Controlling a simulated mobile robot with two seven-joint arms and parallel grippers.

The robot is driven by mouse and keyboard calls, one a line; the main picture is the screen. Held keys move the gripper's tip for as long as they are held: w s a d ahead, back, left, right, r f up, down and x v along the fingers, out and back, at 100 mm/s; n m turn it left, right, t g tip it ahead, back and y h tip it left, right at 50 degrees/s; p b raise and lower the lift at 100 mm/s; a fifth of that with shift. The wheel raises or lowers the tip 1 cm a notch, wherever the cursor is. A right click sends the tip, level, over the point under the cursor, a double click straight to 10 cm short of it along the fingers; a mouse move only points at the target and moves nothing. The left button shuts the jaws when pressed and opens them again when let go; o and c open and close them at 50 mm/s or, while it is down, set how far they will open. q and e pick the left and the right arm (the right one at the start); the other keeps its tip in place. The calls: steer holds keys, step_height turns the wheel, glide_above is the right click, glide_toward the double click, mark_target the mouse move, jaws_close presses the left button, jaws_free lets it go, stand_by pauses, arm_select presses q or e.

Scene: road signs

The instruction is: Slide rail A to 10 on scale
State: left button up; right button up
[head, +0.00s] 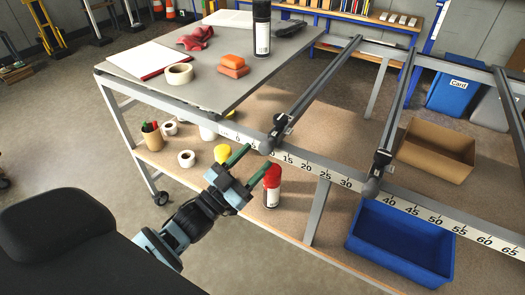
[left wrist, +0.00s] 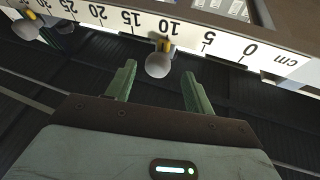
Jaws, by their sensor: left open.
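A dark sliding rail (head: 312,88), which I take to be rail A though no letter is readable, runs across the frame with its near-end knob (head: 265,148) at the front scale (head: 330,177). In the left wrist view the scale (left wrist: 225,45) appears upside down. There the round grey knob (left wrist: 158,65) has a yellow pointer (left wrist: 166,45) at about the 10 label. My left gripper (head: 250,166) is open; it shows in the left wrist view too (left wrist: 159,72), with the knob between and slightly beyond the fingertips. I cannot tell whether they touch. My right gripper is out of view.
A second sliding rail (head: 396,110) has its knob (head: 371,187) between about 30 and 40. A red-capped can (head: 272,188) stands on the lower shelf near my left gripper. A blue crate (head: 400,240) and cardboard box (head: 436,150) lie to the right. A grey worktop (head: 215,85) adjoins the frame.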

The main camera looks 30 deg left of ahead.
arm_select(q)
steer(key=shift+v, duration=1.25)
steer(key=shift+s+a+f, duration=0.1)
steer(key=shift+s, duration=0.25)
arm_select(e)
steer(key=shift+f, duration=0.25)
arm_select(q)
steer(key=s+d+f+n+g+y+p, duration=0.1)
steer(key=s+f+g, duration=0.3)
steer(key=s, duration=0.5)
steer(key=s+d+f+n+g+y+p, duration=0.1)
steer(key=s+d+f+g+y+p, duration=0.1)
steer(key=s+f, duration=0.7)
steer(key=s+d+f+n+g+y+p, duration=0.1)
steer(key=s+d+f+g+y+p, duration=0.1)
steer(key=s+f+g, duration=0.4)
steer(key=s+d+f+p, duration=0.1)
steer(key=s+p, duration=0.1)
steer(key=s, duration=0.3)
steer(key=shift+s+n+g, duration=0.25)
steer(key=shift+n+g, duration=0.05)
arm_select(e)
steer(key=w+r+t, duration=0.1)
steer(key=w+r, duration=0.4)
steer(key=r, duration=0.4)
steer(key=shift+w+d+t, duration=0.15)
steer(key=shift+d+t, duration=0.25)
